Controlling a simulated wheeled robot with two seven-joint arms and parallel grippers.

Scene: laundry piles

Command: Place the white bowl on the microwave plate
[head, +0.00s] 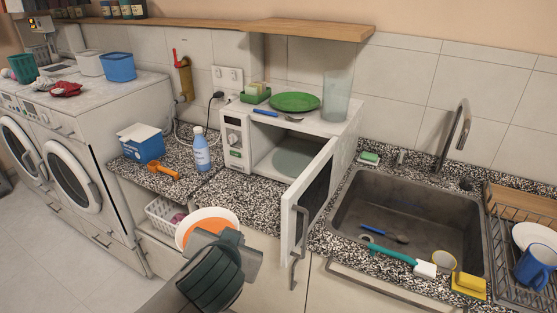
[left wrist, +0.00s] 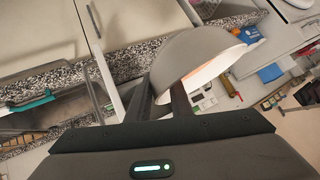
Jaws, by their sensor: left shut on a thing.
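The white bowl (head: 182,232), orange inside, is tilted in front of the counter, below and left of the microwave. My left gripper (head: 212,246) is shut on it at its near side. In the left wrist view the bowl's pale outside (left wrist: 195,55) shows between the fingers of the gripper (left wrist: 166,92). The fingertips are partly hidden in the head view. The round microwave plate (head: 292,160) lies bare inside the white microwave (head: 236,135). Its door (head: 305,200) is open, swung toward me on the right. My right gripper is not in view.
A green plate (head: 295,101) and clear vase (head: 338,95) stand on the microwave. A blue bottle (head: 201,150), blue-white box (head: 141,143) and orange scoop (head: 163,170) sit on the left counter. The sink (head: 400,200) is right of the door; a white basket (head: 163,217) is below the counter.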

